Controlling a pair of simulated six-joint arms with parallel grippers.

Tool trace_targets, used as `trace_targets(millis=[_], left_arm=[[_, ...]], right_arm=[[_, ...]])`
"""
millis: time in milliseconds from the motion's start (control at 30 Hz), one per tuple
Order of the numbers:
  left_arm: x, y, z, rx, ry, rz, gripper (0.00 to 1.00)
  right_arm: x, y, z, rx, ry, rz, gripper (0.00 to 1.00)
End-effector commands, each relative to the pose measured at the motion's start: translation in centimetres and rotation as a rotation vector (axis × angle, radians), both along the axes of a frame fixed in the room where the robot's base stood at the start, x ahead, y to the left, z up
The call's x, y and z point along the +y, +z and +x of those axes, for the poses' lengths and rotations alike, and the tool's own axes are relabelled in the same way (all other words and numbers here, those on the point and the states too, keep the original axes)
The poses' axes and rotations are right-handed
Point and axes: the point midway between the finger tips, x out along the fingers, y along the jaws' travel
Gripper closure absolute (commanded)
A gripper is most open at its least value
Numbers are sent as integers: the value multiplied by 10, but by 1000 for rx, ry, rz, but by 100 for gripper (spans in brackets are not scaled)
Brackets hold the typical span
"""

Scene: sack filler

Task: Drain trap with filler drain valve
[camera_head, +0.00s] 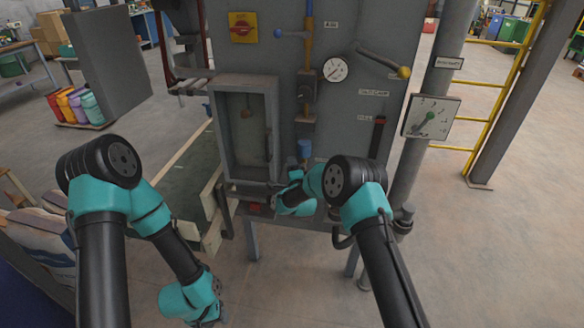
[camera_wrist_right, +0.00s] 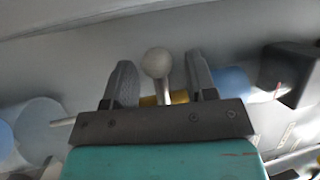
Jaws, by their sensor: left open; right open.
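A grey sack filler cabinet (camera_head: 355,120) stands ahead, with a blue bowl-like part (camera_head: 304,149) low on its front pipework, perhaps the trap. My right gripper (camera_head: 288,200) is below that part, its fingers hard to see in the head view. In the right wrist view my right gripper (camera_wrist_right: 160,78) is open, its fingers on either side of a pale ball knob (camera_wrist_right: 157,61) on a short stem. A brass-coloured part (camera_wrist_right: 164,98) shows behind it. I cannot tell whether this is the drain valve. My left gripper (camera_head: 208,318) hangs low near the bottom edge, away from the cabinet.
A dial gauge (camera_head: 334,69), a lever with a yellow knob (camera_head: 404,72) and a red switch (camera_head: 243,27) are on the cabinet front. A recessed box (camera_head: 245,130) stands left of the pipework. A square dial (camera_head: 430,118) is at right. Open floor (camera_head: 500,250) lies at right.

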Motion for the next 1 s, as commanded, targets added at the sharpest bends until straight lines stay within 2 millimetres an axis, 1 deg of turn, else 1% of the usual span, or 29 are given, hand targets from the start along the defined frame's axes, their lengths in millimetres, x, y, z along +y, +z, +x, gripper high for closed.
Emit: trace_targets(millis=[133,667,1000], left_arm=[[0,0,0,0,0,0,57],[0,0,0,0,0,0,57],[0,0,0,0,0,0,57]], right_arm=[[0,0,0,0,0,0,48],[0,0,0,-1,0,0,99],[0,0,0,0,0,-5,100]])
